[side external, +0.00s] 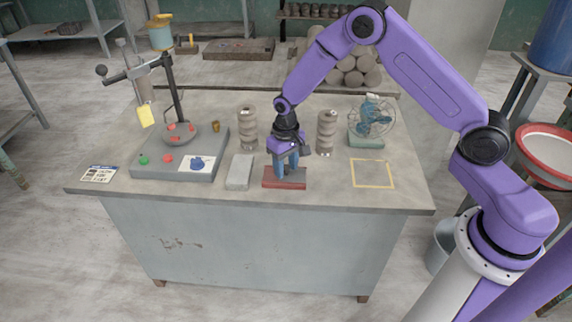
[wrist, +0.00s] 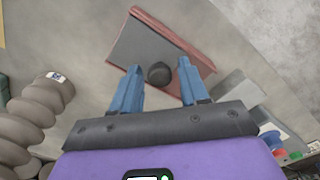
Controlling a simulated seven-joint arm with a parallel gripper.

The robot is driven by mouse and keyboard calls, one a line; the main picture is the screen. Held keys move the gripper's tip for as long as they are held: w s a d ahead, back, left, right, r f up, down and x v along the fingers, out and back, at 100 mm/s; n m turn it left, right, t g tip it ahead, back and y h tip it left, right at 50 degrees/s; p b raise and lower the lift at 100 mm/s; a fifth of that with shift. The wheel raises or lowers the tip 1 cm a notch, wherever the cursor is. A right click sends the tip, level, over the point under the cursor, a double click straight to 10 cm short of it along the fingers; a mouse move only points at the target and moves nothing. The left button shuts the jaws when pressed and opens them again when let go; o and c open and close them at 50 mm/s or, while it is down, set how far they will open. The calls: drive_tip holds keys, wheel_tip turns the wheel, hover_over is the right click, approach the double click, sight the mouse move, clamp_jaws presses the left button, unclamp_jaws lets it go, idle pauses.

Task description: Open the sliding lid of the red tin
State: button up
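The red tin (side external: 284,184) lies near the front edge of the bench. In the wrist view it shows as a red-rimmed box (wrist: 176,36) with a flat dark grey lid (wrist: 145,44). A round dark knob (wrist: 158,73) stands on the lid. My gripper (side external: 288,172) points down over the tin. In the wrist view its two blue fingers (wrist: 159,67) are spread on either side of the knob, with a gap visible on both sides. The gripper looks empty. The lid appears to cover the tin, and no inside shows.
Ribbed grey-brown columns stand left (side external: 247,130) and right (side external: 326,131) behind my gripper. A pale block (side external: 240,171) lies left of the tin. Further left is a grey station (side external: 180,165) with buttons. A blue fan (side external: 372,118) stands right, behind a yellow outlined square (side external: 372,185) that is empty.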

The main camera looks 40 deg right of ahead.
sight(266, 174)
clamp_jaws()
drive_tip(key=shift+w+a, duration=2.1)
drive_tip(key=shift+o, duration=1.5)
unclamp_jaws()
wheel_tip(266, 174, up, 18)
drive_tip(key=shift+f, duration=0.25)
